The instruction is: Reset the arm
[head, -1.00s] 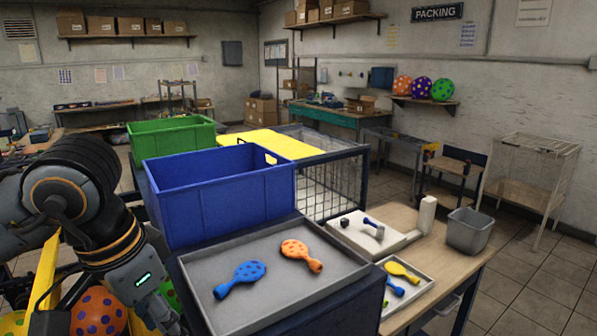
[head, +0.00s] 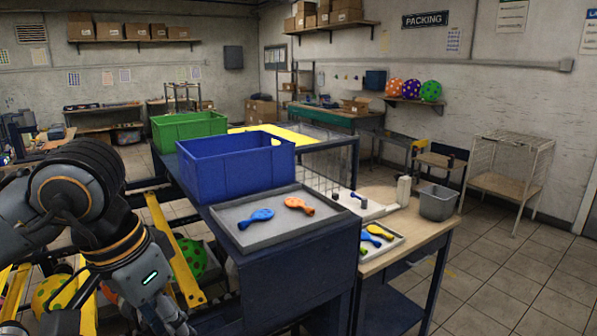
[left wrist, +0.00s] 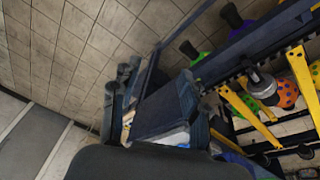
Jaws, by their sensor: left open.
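My left arm comes in from the left in the head view, and my left gripper (head: 168,318) hangs at the bottom edge, beside the dark stand, with its fingertips cut off. In the left wrist view its dark fingers (left wrist: 160,105) stand apart, with no object visible between them. My right arm is not in view. A blue balloon (head: 256,218) and an orange balloon (head: 299,205) lie apart on the grey tray (head: 285,238), clear of the gripper.
A blue bin (head: 235,172) and a green bin (head: 188,127) stand behind the tray. A wooden table (head: 425,226) to the right holds a small balloon tray and a grey bin (head: 437,202). Yellow bars (head: 176,250) lie close beside my arm.

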